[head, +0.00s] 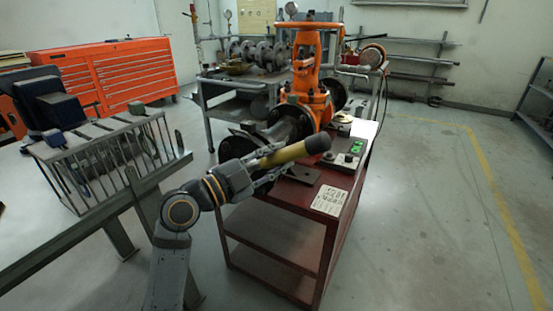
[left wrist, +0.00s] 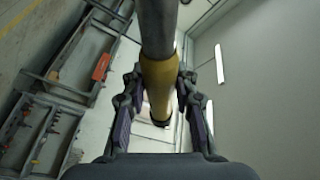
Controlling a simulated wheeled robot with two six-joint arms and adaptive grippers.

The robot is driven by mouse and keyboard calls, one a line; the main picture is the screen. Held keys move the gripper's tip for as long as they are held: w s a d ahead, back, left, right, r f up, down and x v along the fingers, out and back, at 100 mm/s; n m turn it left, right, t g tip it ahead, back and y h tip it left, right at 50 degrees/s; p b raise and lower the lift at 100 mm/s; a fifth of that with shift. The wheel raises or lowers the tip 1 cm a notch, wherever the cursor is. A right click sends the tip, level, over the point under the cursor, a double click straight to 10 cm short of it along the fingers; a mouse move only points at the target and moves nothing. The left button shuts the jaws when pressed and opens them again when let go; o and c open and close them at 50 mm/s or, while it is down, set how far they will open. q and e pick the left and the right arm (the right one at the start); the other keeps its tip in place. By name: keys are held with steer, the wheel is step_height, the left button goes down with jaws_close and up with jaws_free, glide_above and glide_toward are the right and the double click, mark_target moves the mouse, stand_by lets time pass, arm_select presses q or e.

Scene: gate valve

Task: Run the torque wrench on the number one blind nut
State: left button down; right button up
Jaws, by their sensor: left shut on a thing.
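My left gripper (head: 268,168) is shut on the torque wrench (head: 284,154), a bar with a yellow section and a black grip. The black grip points right and slightly up, in front of the valve. In the left wrist view, the wrench (left wrist: 158,72) runs lengthwise between the two fingers. I cannot pick out the number one blind nut. My right gripper is not in view.
The red cart (head: 272,262) carries a control box with green displays (head: 345,157) and a white label plate (head: 331,199). An orange tool cabinet (head: 110,76) is behind. The floor at right is clear.

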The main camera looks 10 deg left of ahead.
arm_select(q)
steer(key=shift+w+r, duration=0.1)
steer(key=shift+w+d+b, duration=0.3)
steer(key=shift+w, duration=0.45)
steer(key=shift+w+d+b, duration=0.25)
steer(key=shift+w, duration=0.45)
steer(key=shift+w+d+b, duration=0.1)
steer(key=shift+w+b, duration=0.2)
steer(key=shift+b, duration=0.15)
stand_by(0.9)
steer(key=shift+s+b, duration=0.1)
steer(key=shift+b, duration=0.2)
steer(key=shift+w+d+b, duration=0.15)
steer(key=shift+w+b, duration=0.3)
steer(key=shift+b, duration=0.15)
stand_by(1.5)
steer(key=shift+b, duration=0.4)
stand_by(0.8)
